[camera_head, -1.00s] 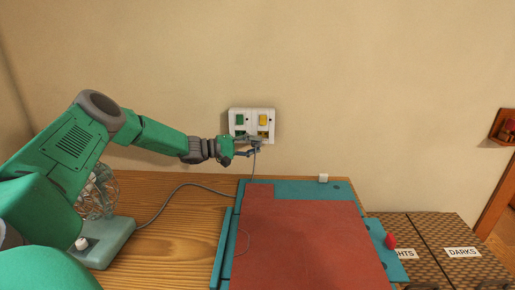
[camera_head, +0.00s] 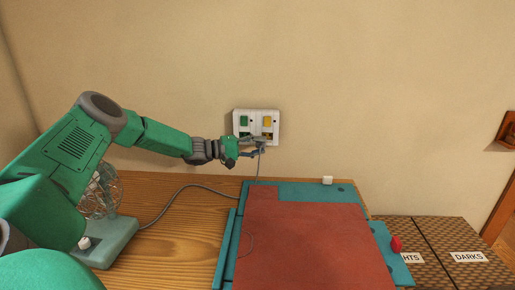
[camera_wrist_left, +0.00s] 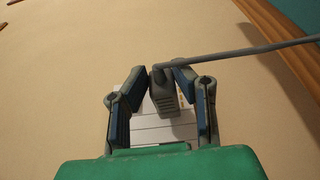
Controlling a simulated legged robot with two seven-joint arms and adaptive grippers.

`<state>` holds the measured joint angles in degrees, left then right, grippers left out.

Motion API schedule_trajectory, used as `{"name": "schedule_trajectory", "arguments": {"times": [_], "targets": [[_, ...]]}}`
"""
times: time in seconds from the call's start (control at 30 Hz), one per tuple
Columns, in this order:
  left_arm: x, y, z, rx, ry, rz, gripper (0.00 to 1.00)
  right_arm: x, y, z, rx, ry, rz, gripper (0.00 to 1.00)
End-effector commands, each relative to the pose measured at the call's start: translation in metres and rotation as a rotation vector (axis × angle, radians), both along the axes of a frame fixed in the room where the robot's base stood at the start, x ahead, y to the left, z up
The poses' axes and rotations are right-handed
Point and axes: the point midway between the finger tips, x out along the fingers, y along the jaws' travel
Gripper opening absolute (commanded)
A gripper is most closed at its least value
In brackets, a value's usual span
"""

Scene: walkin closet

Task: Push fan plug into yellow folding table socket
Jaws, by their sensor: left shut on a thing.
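The fan plug (camera_wrist_left: 161,92) is grey, with its cord leaving from its end. My left gripper (camera_head: 259,146) is shut on it, and the wrist view shows the plug between the two blue-padded fingers (camera_wrist_left: 160,88). The plug is at the lower right of the white wall socket plate (camera_head: 242,115), in front of the socket under the yellow switch (camera_head: 267,121). A green switch (camera_head: 244,120) is to its left. The fingers hide the plug's front, so I cannot tell whether it is in the socket. My right gripper is not in view.
The fan (camera_head: 105,253) stands on the wooden counter (camera_head: 185,220) at left. Its grey cord (camera_head: 190,186) runs to the plug. A red-topped teal folding board (camera_head: 305,235) lies below the socket. Woven baskets (camera_head: 440,235) stand at right.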

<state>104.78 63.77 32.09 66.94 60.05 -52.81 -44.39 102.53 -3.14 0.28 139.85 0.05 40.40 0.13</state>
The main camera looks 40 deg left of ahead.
Motion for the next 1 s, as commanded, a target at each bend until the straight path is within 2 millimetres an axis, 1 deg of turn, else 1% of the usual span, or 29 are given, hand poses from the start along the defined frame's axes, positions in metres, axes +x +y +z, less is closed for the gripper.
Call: {"name": "schedule_trajectory", "arguments": {"times": [0.13,0.57,1.0], "targets": [[0.003,-0.005,0.001,0.011,-0.008,-0.001,0.00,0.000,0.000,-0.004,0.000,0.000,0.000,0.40],[0.011,-0.011,-0.001,0.040,-0.027,0.001,0.00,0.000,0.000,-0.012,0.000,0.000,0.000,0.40],[0.011,-0.014,0.002,0.047,-0.029,0.002,0.00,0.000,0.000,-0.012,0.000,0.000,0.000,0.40]]}}
